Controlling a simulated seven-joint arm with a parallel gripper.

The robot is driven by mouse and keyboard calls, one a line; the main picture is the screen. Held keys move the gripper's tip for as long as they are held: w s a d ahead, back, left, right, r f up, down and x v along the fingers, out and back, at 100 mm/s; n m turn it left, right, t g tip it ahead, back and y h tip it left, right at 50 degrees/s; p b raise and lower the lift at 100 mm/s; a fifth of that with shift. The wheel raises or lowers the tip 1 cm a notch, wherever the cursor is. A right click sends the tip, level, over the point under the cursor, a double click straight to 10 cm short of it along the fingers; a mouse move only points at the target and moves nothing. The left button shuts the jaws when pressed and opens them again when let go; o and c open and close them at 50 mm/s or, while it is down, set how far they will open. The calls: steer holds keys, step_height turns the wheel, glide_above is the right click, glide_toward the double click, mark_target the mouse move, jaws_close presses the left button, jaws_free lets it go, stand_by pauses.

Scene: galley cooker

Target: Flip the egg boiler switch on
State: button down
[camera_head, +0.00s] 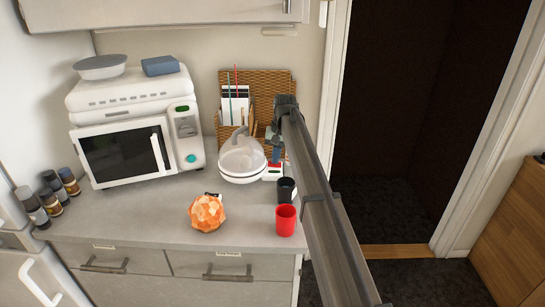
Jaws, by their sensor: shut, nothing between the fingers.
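The egg boiler (241,160) is a round white appliance with a clear domed lid. It stands on the counter, right of the microwave. A small white block (272,174) with a red part on top sits at its right side. The red part looks like the switch (274,165), but it is small and partly covered. My arm reaches in from the lower right. My gripper (276,160) is shut and empty, pointing down just above or at the red part. I cannot tell whether it touches it, or which way the switch is set.
A black cup (286,190) and a red cup (285,220) stand near the counter's right end, close to my arm. An orange faceted ball (206,213) is in front of the boiler. A wicker rack (275,95) stands behind. Several jars and a microwave (130,150) are at left.

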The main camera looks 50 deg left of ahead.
steer(key=shift+w+r, duration=0.1)
steer(key=shift+r, duration=0.05)
step_height(320, 180, up, 14)
steer(key=w+d, duration=0.1)
steer(key=shift+w+d, duration=0.15)
steer(key=shift+d, duration=0.1)
stand_by(0.5)
steer(key=shift+s+a, duration=0.55)
glide_toward(281, 163)
steer(key=s+a+f, duration=0.1)
steer(key=f, duration=0.1)
steer(key=s+a+f, duration=0.1)
steer(key=f, duration=0.1)
steer(key=s+a+f, duration=0.1)
steer(key=f, duration=0.1)
steer(key=shift+s+f, duration=0.15)
steer(key=shift+s, duration=0.1)
stand_by(0.4)
